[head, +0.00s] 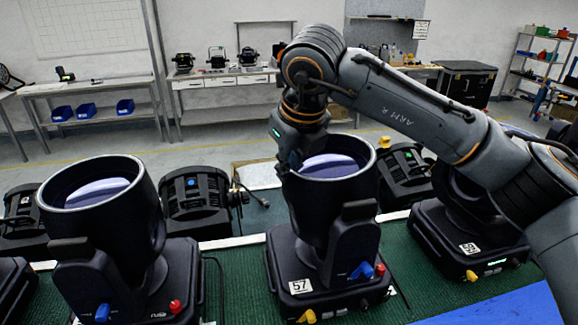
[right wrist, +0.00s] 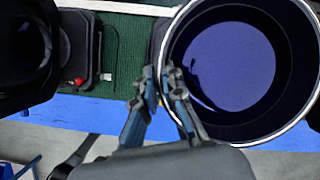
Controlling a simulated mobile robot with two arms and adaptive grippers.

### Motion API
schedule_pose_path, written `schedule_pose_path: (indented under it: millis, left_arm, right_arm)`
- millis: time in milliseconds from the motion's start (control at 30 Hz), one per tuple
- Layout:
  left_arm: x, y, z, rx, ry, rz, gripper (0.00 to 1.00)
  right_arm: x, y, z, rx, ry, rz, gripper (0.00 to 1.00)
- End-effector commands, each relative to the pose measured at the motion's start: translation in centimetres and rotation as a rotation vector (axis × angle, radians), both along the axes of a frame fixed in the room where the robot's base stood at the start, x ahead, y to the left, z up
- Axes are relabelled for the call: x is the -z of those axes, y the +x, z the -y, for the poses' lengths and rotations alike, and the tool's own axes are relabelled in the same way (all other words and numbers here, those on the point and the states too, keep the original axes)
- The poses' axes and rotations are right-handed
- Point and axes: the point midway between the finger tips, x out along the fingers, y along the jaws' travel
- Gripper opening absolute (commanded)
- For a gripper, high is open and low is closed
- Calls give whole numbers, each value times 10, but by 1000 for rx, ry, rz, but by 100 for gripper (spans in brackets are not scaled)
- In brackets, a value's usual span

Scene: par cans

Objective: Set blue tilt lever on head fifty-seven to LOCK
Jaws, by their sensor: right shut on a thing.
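Head fifty-seven (head: 333,215) stands in the middle of the head view, its black barrel pointing up and its base bearing a white "57" label (head: 300,286). Its blue tilt lever (head: 362,270) sits low on the yoke's front, beside a red knob (head: 380,269). I cannot read the lever's markings. My right gripper (head: 291,163) reaches down to the left side of the barrel's rim. In the right wrist view, my right gripper's fingers (right wrist: 163,78) straddle the rim of the barrel (right wrist: 225,70), shut on it. My left gripper is out of view.
Another head (head: 100,215) with its own blue lever (head: 102,312) and red knob stands on the left. One labelled 58 or 59 (head: 469,248) stands on the right, partly behind my arm. They stand on a green surface (head: 235,285). More lamps lie behind.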

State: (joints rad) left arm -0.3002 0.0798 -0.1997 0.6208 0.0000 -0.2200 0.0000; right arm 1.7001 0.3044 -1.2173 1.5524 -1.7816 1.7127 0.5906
Motion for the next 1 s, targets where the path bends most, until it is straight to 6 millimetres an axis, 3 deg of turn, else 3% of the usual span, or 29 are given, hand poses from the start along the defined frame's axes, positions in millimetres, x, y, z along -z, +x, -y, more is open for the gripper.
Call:
schedule_pose_path:
  millis: [333, 733, 800, 867, 1000]
  left_arm:
    - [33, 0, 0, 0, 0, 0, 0]
    - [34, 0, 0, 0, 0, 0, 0]
    - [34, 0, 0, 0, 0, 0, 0]
    - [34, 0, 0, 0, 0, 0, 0]
    - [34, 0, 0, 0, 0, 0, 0]
  right_arm:
    - [-7, 4, 13, 2, 117, -22, 0]
    - [-15, 4, 16, 1, 147, -26, 0]
    - [-15, 4, 16, 1, 147, -26, 21]
    - [-15, 4, 16, 2, 147, -27, 32]
    - [-14, 4, 16, 1, 146, -28, 32]
